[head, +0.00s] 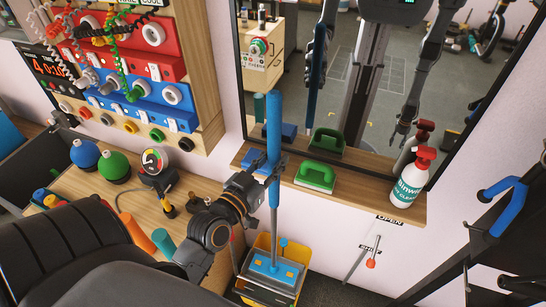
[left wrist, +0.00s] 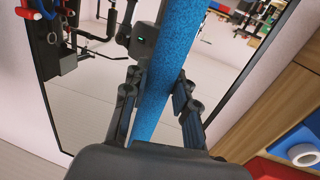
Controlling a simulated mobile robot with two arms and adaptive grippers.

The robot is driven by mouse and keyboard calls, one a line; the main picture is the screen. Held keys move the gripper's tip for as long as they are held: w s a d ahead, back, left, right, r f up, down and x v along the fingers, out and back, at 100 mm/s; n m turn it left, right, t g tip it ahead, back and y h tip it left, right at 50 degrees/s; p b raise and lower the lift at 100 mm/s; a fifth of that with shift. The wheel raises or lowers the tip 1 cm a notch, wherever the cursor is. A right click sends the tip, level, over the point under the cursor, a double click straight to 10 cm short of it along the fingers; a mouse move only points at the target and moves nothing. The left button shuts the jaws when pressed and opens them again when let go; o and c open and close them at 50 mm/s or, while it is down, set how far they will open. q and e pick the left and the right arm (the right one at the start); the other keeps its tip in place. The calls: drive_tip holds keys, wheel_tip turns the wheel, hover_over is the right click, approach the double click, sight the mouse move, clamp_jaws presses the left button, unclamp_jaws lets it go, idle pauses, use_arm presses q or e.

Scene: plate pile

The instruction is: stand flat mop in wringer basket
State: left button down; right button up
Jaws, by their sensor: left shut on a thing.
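The flat mop stands nearly upright, with a long blue handle (head: 273,125) and a flat blue head (head: 273,268) at the bottom. My left gripper (head: 260,186) is shut around the handle partway down. In the left wrist view, the blue handle (left wrist: 158,85) passes between the fingers (left wrist: 155,112). The yellow wringer bucket (head: 263,242) stands on the floor below, behind and around the mop head. The basket is largely hidden by the head; I cannot tell whether the head rests in it or hovers. My right gripper shows only as a mirror reflection.
A wall mirror (head: 350,85) stands behind a narrow wooden shelf holding a green brush (head: 316,176) and a white spray bottle (head: 413,178). A wooden bench with a gauge (head: 155,162) and domed buttons lies left. Black equipment with a blue grip (head: 508,205) stands right.

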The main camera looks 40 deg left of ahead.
use_arm(q)
wheel_tip(320, 180, down, 5)
drive_tip(key=b, duration=0.3)
drive_tip(key=shift+r, duration=0.1)
idle(0.5)
drive_tip(key=shift+f, duration=0.4)
idle(0.4)
drive_tip(key=c, duration=1)
unclamp_jaws()
drive_tip(key=s, duration=1.2)
drive_tip(key=shift+d+r, duration=0.1)
drive_tip(key=shift+d, duration=0.1)
